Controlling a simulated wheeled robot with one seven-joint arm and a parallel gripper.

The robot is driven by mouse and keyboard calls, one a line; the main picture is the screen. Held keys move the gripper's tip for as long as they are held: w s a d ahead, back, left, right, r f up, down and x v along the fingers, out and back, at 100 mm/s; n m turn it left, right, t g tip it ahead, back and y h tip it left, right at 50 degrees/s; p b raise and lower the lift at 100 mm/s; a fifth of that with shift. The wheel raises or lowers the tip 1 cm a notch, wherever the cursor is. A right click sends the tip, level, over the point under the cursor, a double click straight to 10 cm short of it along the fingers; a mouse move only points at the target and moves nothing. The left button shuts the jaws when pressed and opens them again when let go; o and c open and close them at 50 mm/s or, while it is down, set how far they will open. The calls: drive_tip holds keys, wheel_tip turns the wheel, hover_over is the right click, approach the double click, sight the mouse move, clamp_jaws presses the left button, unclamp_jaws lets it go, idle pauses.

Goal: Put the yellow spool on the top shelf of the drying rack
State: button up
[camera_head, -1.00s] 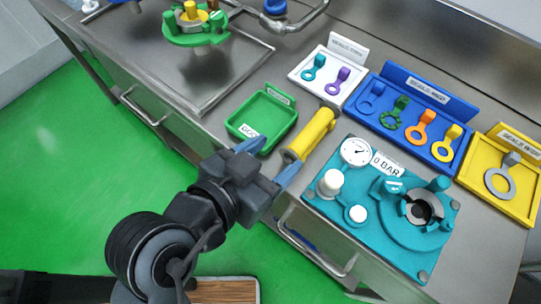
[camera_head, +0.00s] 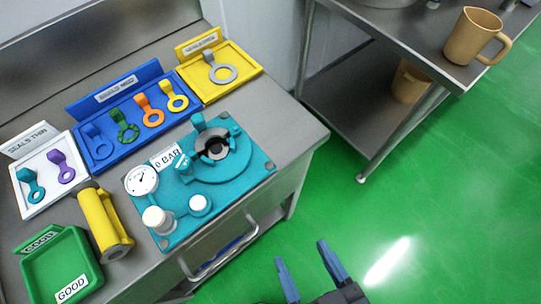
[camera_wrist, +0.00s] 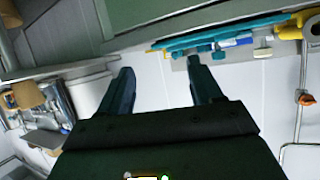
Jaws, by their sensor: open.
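The yellow spool (camera_head: 100,220) lies on its side on the steel bench, between the green tray and the teal device, its grey end toward the front edge. My gripper (camera_head: 302,252) is open and empty, over the green floor in front of the bench, well to the right of the spool. In the wrist view my open gripper (camera_wrist: 160,66) has nothing between its fingers. I cannot identify the drying rack in either current view.
The green tray (camera_head: 27,273) and the teal device (camera_head: 262,172) flank the spool. Blue (camera_head: 97,165), white (camera_head: 28,211) and yellow (camera_head: 246,67) seal trays stand behind. At right, a steel table (camera_head: 427,72) holds a tan jug (camera_head: 471,36). Floor between is clear.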

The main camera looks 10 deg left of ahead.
drive_tip(key=s+d+r+m+t+h, duration=0.1)
drive_tip(key=s+d, duration=0.1)
drive_tip(key=d, duration=0.4)
drive_tip(key=s+d+r+m+t+h, duration=0.1)
drive_tip(key=s+d+r+m+h, duration=0.1)
drive_tip(key=d, duration=0.4)
drive_tip(key=shift+s+h, duration=0.2)
drive_tip(key=shift+h, duration=0.1)
drive_tip(key=s+d+r+m+h, duration=0.1)
drive_tip(key=d, duration=0.1)
drive_tip(key=s+d+r+m+t+h, duration=0.1)
drive_tip(key=s+r, duration=0.1)
drive_tip(key=s+d+r+h, duration=0.1)
drive_tip(key=d, duration=0.1)
drive_tip(key=shift+s+d+r+m+t, duration=0.15)
drive_tip(key=shift+d+r+m+t, duration=0.15)
drive_tip(key=shift+m, duration=0.1)
drive_tip(key=shift+c, duration=0.2)
